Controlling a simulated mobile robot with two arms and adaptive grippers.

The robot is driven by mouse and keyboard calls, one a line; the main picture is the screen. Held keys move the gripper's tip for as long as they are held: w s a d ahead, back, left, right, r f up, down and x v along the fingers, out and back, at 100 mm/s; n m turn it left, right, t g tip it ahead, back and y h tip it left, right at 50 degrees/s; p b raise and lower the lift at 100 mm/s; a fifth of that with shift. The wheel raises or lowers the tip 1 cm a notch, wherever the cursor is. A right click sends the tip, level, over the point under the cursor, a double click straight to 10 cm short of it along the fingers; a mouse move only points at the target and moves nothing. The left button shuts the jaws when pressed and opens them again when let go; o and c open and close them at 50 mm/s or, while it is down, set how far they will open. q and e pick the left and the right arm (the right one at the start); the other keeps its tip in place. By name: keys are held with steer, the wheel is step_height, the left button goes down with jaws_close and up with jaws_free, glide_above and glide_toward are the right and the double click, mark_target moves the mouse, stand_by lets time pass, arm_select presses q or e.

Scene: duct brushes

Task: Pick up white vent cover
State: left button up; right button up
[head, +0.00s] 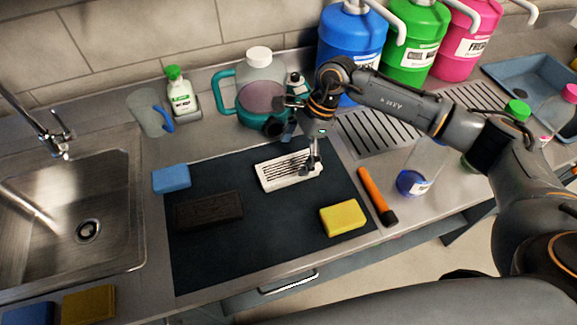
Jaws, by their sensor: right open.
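The white vent cover (284,171) is a small slotted rectangle lying on the dark mat (250,245), towards its back right. My right gripper (313,160) points down at the right end of the cover. It is open, with its fingers close to that end; I cannot tell whether they touch it. The gripper and wrist hide a little of the cover's right edge. My left gripper is not in view.
A dark brush block (209,211), a blue sponge (171,178) and a yellow sponge (343,218) lie around the cover. An orange-handled tool (373,190) lies right of the mat. A teal-handled jug (262,88) and large coloured containers (352,40) stand behind. A sink (75,225) is left.

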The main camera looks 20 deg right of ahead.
mark_target(288, 167)
steer(key=shift+a+f+p, duration=0.2)
steer(key=shift+f+p, duration=0.2)
steer(key=shift+f, duration=0.15)
steer(key=p+x, duration=0.1)
steer(key=x, duration=0.2)
steer(key=shift+w+f+p, duration=0.2)
steer(key=shift+f+p, duration=0.15)
steer(key=shift+f, duration=0.4)
steer(key=shift+c, duration=0.5)
steer(key=c, duration=1.4)
